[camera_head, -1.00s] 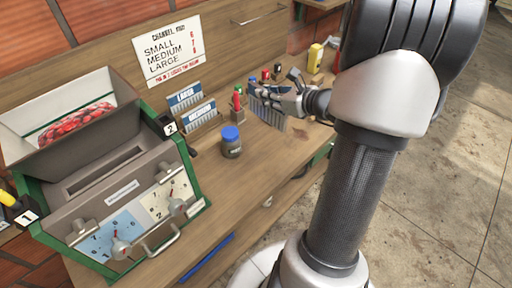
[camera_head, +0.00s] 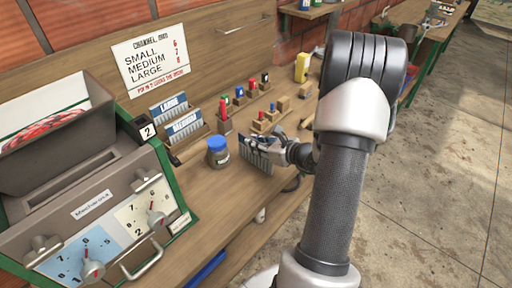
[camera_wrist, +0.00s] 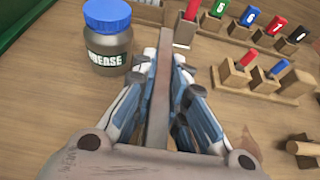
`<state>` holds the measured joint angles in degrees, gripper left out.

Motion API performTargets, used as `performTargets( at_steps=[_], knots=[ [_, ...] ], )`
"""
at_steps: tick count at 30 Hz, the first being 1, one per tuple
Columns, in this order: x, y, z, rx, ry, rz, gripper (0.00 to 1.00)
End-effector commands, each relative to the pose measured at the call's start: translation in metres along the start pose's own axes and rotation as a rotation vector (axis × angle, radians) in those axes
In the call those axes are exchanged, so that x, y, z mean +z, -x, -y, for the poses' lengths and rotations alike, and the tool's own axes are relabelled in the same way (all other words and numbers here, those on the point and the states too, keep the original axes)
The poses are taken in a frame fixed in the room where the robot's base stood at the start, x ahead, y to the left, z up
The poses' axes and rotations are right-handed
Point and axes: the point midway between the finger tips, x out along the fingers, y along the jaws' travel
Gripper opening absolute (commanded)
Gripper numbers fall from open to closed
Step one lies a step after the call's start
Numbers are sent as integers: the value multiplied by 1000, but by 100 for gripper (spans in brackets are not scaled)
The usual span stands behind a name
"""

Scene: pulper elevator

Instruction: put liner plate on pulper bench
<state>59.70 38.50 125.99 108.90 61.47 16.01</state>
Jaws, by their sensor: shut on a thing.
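My gripper (camera_head: 276,150) is shut on a grey, ribbed liner plate (camera_head: 254,160). The plate stands roughly upright, just right of the blue-lidded jar (camera_head: 218,153), over the bench. In the wrist view the plate (camera_wrist: 158,85) shows edge-on between my fingers (camera_wrist: 160,105). I cannot tell whether its lower edge touches the wood. The pulper bench (camera_head: 215,195) is a wooden top. Two more ribbed plates, labelled LARGE (camera_head: 172,108) and MEDIUM (camera_head: 184,128), stand in wooden holders behind the jar.
The grey and green pulper (camera_head: 85,190) with dials fills the left. Wooden blocks with coloured markers (camera_head: 262,118) stand behind my gripper, and a yellow object (camera_head: 302,67) farther back. Bare wood lies in front of the jar. A channel sign (camera_head: 150,60) is on the backboard.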

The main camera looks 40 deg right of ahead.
Motion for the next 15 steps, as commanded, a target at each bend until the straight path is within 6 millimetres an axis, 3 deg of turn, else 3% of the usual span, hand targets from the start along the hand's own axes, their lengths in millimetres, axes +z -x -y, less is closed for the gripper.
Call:
performTargets(
  at_steps=[11, 12, 15],
  knots=[
    [-3, -2, 1, -1, 3, 3, 0],
    [-3, -2, 0, 0, 2, 2, 15],
    [-3, -1, 0, 0, 2, 1, 22]
  ],
)
